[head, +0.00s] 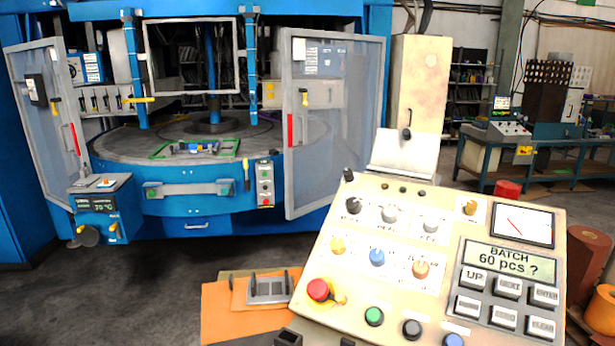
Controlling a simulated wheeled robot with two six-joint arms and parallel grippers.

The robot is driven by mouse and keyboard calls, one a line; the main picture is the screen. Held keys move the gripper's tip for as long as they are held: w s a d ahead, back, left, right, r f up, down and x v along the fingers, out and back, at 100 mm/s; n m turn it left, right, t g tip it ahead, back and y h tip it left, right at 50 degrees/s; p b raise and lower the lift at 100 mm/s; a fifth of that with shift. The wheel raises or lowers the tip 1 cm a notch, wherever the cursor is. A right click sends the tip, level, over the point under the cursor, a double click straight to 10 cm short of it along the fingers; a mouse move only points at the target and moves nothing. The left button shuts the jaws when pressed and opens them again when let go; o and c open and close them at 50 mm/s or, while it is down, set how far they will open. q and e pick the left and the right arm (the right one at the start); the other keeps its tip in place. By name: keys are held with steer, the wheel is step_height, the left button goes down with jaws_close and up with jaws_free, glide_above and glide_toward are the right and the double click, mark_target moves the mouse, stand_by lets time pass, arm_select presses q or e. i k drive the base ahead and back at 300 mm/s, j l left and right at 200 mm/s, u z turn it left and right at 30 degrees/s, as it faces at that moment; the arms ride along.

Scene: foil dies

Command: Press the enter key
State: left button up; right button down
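A beige control panel (385,272) stands tilted at the front right. Its keypad (485,291) has two rows of grey keys under a screen (513,262) reading "BATCH 60 pcs ?". In the top row are a key marked UP (474,277), a middle key (508,287) and a right key (545,294). The bottom row has a left key (467,306), a middle key (504,317) and a right key (541,327). Most labels are too small to read surely, so I cannot tell which is enter. I make out neither gripper; small dark parts at the bottom edge are unclear.
The panel also carries a red mushroom button (318,289), a green button (374,316), several knobs and a dial meter (522,224). A grey pronged fixture (268,289) lies on an orange sheet (218,318) left of it. A blue machine (165,200) with open doors stands behind.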

mark_target(543, 296)
steer(key=k+z, duration=0.1)
steer(key=z, duration=1.25)
